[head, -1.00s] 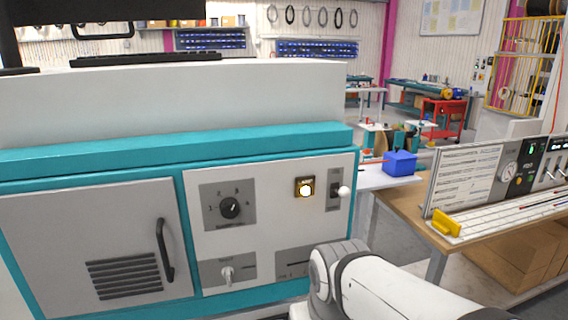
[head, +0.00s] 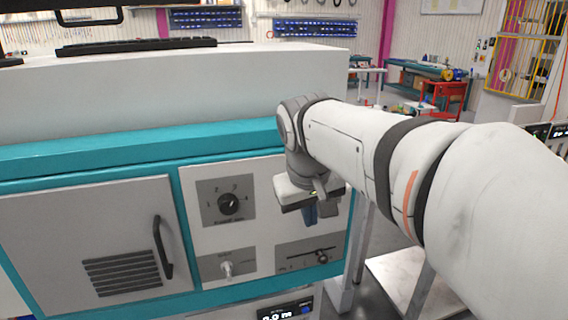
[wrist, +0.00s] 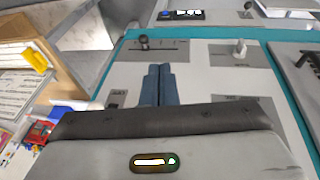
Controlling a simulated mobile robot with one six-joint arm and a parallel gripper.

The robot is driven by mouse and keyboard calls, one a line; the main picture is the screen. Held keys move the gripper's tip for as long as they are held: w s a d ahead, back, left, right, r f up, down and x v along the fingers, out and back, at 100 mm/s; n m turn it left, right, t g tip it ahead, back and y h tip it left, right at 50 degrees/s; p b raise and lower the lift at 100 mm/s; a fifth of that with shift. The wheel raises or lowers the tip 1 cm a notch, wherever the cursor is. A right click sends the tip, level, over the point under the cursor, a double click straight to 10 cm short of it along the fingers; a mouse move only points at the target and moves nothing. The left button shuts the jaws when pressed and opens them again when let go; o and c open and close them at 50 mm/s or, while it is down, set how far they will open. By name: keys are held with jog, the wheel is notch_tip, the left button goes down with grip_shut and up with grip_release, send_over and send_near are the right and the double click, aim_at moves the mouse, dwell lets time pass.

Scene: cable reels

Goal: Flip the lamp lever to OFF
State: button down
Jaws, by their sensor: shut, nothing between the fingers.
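The control panel (head: 262,222) is a white plate on the teal-edged cabinet. My gripper (head: 312,214) is in front of its upper right part in the head view, pointing down. Its blue fingers also show in the wrist view (wrist: 158,84), shut with nothing between them. The lamp and the lamp lever's white ball are hidden behind my gripper and arm in the head view. In the wrist view, part of a grey plate (wrist: 117,98), probably the lever's, shows left of the fingers. I cannot tell the lever's position or whether the fingers touch it.
A rotary knob (head: 229,204), a toggle switch (head: 227,268) and a slider (head: 320,257) sit close by on the panel. A cabinet door with a dark handle (head: 163,247) is to the left.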

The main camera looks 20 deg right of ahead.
jog(key=w+d+r+h, duration=0.1)
jog(key=w+r, duration=0.2)
jog(key=r, duration=0.4)
jog(key=w+d+r+p, duration=0.1)
jog(key=w+r, duration=0.2)
jog(key=r, duration=0.3)
jog(key=shift+d+r+m+h, duration=0.3)
jog(key=shift+d+r+h, duration=0.05)
jog(key=shift+h, duration=0.05)
jog(key=d+p+x, duration=0.1)
jog(key=d+x, duration=0.1)
jog(key=x, duration=1.1)
jog(key=shift+s+d+r, duration=0.15)
jog(key=shift+s+r, duration=0.05)
jog(key=shift+s, duration=0.15)
jog(key=shift+f+t, duration=0.15)
jog(key=shift+t, duration=0.15)
jog(key=shift+s+b, duration=0.2)
jog(key=shift+b, duration=0.55)
